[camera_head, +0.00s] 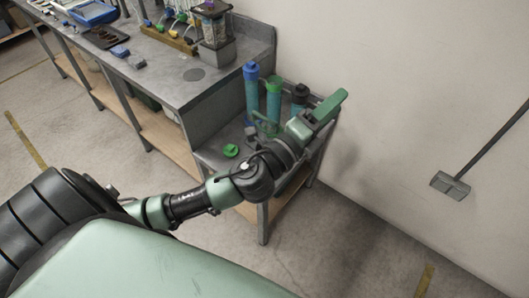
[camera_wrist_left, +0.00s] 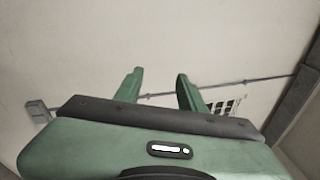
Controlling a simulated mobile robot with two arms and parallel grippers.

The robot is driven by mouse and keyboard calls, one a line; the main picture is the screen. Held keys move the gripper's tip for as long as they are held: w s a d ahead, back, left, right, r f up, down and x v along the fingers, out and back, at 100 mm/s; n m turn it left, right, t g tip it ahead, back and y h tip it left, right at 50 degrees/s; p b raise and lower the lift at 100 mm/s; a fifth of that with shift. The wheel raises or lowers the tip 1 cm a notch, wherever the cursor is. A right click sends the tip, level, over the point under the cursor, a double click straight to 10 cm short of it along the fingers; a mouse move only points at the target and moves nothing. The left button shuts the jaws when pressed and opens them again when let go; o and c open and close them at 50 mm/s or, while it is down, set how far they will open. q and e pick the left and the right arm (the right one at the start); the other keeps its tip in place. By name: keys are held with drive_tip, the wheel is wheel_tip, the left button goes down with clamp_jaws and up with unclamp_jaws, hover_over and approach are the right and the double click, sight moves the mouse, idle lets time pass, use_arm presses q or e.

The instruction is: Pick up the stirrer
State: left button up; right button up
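My left gripper (camera_head: 338,100) is raised over the low side shelf near the wall, its green fingers pointing up and right. In the left wrist view its two fingers (camera_wrist_left: 159,78) stand apart with nothing between them, and only the wall lies beyond. I cannot pick out the stirrer for certain. A grey device with a clear vessel on top (camera_head: 215,35) stands on the bench behind and left of the gripper, and I cannot tell if it is the stirrer. My right gripper is out of view.
A blue-capped bottle (camera_head: 252,90), a green-capped bottle (camera_head: 273,100) and a black-capped bottle (camera_head: 299,97) stand on the low shelf beside my arm. A green cap (camera_head: 231,151) lies there. The long bench (camera_head: 170,75) holds a blue tray (camera_head: 92,13).

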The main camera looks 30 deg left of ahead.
use_arm(q)
drive_tip(key=d+r+m+g+h, duration=0.25)
drive_tip(key=d+m+h, duration=0.35)
drive_tip(key=m, duration=0.5)
drive_tip(key=m+g+y, duration=1.1)
drive_tip(key=m, duration=1)
approach(263, 117)
drive_tip(key=x, duration=0.3)
drive_tip(key=shift+t+h, duration=0.25)
drive_tip(key=shift+h, duration=0.05)
drive_tip(key=p+x, duration=0.3)
drive_tip(key=x, duration=0.4)
drive_tip(key=shift+s+p, duration=0.1)
drive_tip(key=shift+p, duration=0.2)
drive_tip(key=shift+w+f, duration=0.2)
drive_tip(key=shift+f, duration=0.2)
clamp_jaws()
